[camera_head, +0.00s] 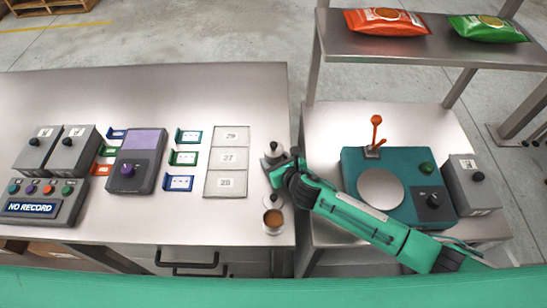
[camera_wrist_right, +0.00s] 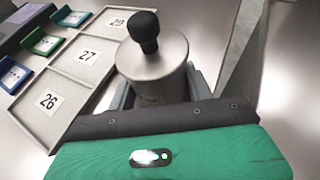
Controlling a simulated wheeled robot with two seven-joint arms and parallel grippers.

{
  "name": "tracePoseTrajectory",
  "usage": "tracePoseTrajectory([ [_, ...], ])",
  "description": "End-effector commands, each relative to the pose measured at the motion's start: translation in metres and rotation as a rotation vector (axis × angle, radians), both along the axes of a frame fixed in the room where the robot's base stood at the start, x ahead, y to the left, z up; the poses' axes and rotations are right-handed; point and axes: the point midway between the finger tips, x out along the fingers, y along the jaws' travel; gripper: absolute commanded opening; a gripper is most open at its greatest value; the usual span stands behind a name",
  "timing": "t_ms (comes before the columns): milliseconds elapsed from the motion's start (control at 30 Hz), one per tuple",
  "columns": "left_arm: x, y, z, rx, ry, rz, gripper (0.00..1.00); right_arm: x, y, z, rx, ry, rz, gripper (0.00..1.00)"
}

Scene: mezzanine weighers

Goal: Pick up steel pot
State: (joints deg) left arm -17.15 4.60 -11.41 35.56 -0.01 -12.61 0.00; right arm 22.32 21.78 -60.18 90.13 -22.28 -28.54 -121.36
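The steel pot (camera_head: 273,149) is a small upright cylinder with a black knob on top, near the right edge of the left table. In the right wrist view the pot (camera_wrist_right: 152,62) stands close in front of the palm. My right gripper (camera_head: 273,166) reaches it from the right in the head view. In the wrist view the right gripper's fingers (camera_wrist_right: 160,95) lie on both sides of the pot's body. The pot's lower part is hidden, and I cannot tell whether the fingers press on it. My left gripper is not in view.
A steel cup with brown contents (camera_head: 273,219) stands close in front of my right gripper. A numbered plate (camera_head: 227,161), coloured card holders and a purple-topped box (camera_head: 137,158) lie to the left. Bags lie on the shelf (camera_head: 440,50).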

Motion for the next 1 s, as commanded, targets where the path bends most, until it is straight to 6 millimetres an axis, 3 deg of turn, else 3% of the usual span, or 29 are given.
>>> tracePoseTrajectory([
  [367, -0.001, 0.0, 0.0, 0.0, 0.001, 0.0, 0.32, 0.001, 0.0, 0.005, 0.001, -0.003, 0.0, 0.17],
  [533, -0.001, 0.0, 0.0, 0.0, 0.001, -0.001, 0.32, 0.002, 0.0, 0.023, 0.002, -0.007, 0.001, 0.17],
  [667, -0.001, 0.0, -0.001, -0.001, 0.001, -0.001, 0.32, 0.002, 0.0, 0.052, 0.003, -0.01, 0.002, 0.17],
  [1000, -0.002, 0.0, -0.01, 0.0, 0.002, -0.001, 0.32, 0.001, 0.0, 0.149, 0.001, -0.009, 0.002, 0.17],
])
